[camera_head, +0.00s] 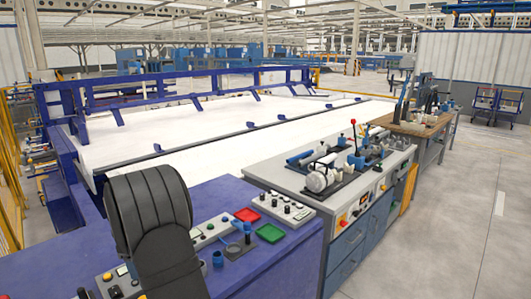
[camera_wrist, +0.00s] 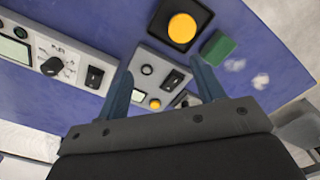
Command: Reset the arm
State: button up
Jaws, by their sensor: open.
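My gripper (camera_wrist: 164,78) shows in the wrist view with its two blue-grey fingers spread apart and nothing between them. It is tilted over the purple-blue bench top (camera_wrist: 110,92), above a grey control panel. In the head view my dark arm stands at the lower left over the purple-blue bench (camera_head: 75,245) and hides part of it; the fingers cannot be made out there. A small blue cylindrical piece (camera_head: 218,259) stands on the bench to the right of the arm.
A control box with knobs (camera_head: 284,208) sits behind the trays. A grey workbench with machinery (camera_head: 335,170) adjoins on the right. In the wrist view, a yellow button (camera_wrist: 182,28) and a green block (camera_wrist: 218,47) are beyond the fingers. Open floor (camera_head: 455,220) lies at right.

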jog(key=s+a+f, duration=0.2)
jog(key=a, duration=0.9)
jog(key=s+a+f, duration=0.2)
jog(key=s+a, duration=0.1)
jog(key=a, duration=0.8)
jog(key=shift+s+a, duration=0.15)
jog(key=shift+a, duration=0.2)
jog(key=o, duration=0.8)
jog(key=shift+o, duration=0.2)
jog(key=s+d+r+n, duration=0.3)
jog(key=d+r+n, duration=0.15)
jog(key=d, duration=0.35)
jog(key=s+d+r+n, duration=0.3)
jog(key=d+n, duration=0.2)
jog(key=d, duration=0.4)
jog(key=shift+m, duration=0.25)
jog(key=f, duration=0.9)
jog(key=shift+a+f, duration=0.3)
